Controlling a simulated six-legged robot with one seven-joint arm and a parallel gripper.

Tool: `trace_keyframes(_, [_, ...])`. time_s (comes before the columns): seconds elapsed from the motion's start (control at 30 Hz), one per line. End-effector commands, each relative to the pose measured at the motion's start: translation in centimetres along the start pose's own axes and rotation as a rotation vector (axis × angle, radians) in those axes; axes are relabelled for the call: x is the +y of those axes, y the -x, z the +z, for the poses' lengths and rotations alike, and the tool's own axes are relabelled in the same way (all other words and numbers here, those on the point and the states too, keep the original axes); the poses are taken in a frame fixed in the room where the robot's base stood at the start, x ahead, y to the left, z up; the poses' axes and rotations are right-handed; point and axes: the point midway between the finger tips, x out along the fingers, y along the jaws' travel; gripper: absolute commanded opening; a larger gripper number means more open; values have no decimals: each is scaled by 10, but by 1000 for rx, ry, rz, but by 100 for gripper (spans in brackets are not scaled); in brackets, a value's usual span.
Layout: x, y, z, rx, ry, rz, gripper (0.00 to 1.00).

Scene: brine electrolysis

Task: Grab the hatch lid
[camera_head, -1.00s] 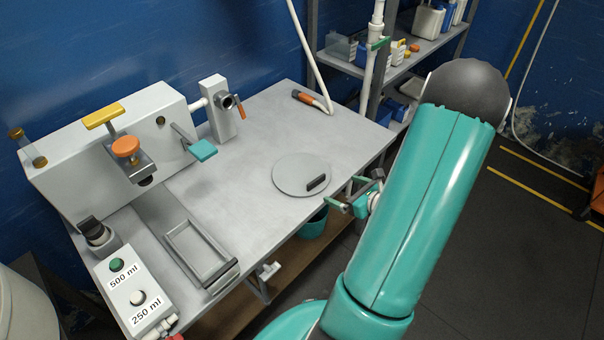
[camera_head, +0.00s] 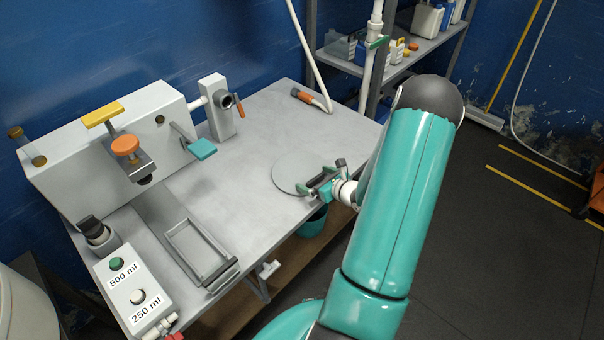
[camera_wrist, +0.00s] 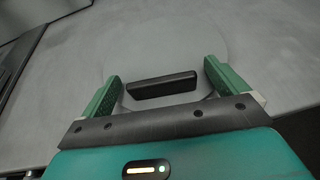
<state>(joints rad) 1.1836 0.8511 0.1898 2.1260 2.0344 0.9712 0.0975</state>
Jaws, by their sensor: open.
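The hatch lid (camera_head: 290,178) is a flat round grey disc lying on the grey table, near its front right edge. In the wrist view the lid (camera_wrist: 140,62) shows faintly against the table, with a dark bar handle (camera_wrist: 161,85) on it. My gripper (camera_head: 318,188) is over the lid's right part and hides the handle in the head view. In the wrist view my gripper (camera_wrist: 162,82) is open, with one green finger at each end of the handle. The handle sits between the fingers, apart from both.
A white machine (camera_head: 90,165) with yellow, orange and teal handles stands at the table's back left. A shallow tray (camera_head: 187,240) and a button box (camera_head: 130,285) are at the front left. A hose with an orange end (camera_head: 303,95) lies at the back. The table's middle (camera_head: 230,170) is clear.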

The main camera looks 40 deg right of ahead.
Motion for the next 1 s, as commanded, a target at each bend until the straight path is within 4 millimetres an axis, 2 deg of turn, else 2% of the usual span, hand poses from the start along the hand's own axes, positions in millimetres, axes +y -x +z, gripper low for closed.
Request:
trace_keyframes(0.1, [0,-8,0,0,1,0,98])
trace_keyframes(0.27, [0,-8,0,0,1,-1,98])
trace_keyframes(0.53, [0,-7,0,0,1,-1,47])
trace_keyframes(0.83, [0,-7,2,-1,1,0,47])
trace_keyframes(1.0, [-2,-6,10,-1,4,1,47])
